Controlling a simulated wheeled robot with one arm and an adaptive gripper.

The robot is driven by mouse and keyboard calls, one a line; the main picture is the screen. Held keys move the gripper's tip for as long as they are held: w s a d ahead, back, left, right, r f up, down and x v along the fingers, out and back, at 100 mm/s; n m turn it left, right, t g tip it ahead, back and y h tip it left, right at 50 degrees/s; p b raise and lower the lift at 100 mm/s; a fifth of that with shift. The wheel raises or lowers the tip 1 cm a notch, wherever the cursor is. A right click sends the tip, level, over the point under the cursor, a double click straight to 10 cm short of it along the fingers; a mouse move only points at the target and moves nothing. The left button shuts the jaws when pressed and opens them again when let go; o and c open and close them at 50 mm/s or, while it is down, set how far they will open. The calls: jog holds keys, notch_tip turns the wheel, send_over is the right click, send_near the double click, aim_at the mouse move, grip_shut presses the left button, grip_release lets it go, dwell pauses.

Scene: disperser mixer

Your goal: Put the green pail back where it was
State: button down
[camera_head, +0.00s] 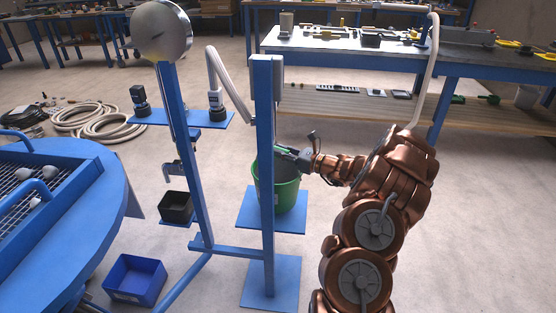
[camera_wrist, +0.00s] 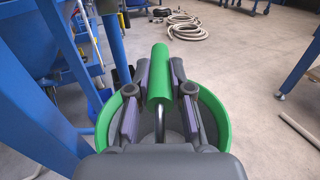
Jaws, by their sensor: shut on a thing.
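The green pail (camera_head: 284,196) is at the blue mixer stand, behind its front upright post, which hides part of it. In the head view it appears upright over a blue square plate (camera_head: 290,222); I cannot tell whether it touches the plate. My gripper (camera_head: 300,158) reaches in from the right at the pail's top. In the wrist view the gripper (camera_wrist: 160,85) is shut on the pail's green handle grip (camera_wrist: 158,75), with the pail's rim (camera_wrist: 222,120) around and below the fingers.
The blue post (camera_head: 264,130) stands close to the pail's left. A black box (camera_head: 175,207) sits on a small shelf further left, and a blue bin (camera_head: 135,280) is on the floor. A workbench (camera_head: 350,55) stands behind. The floor to the right is mostly clear.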

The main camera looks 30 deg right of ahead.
jog(key=shift+w+a, duration=0.2)
jog(key=shift+w, duration=0.05)
jog(key=shift+w+a+f+b, duration=0.1)
jog(key=shift+w+f+b, duration=0.1)
jog(key=shift+f, duration=0.65)
jog(key=shift+w+a+f+b, duration=0.1)
jog(key=shift+w+f+b, duration=0.1)
jog(key=shift+f, duration=0.7)
jog(key=c, duration=1.1)
grip_release()
jog(key=shift+f, duration=0.1)
jog(key=shift+o, duration=0.2)
jog(key=p+v, duration=0.1)
jog(key=v, duration=1.1)
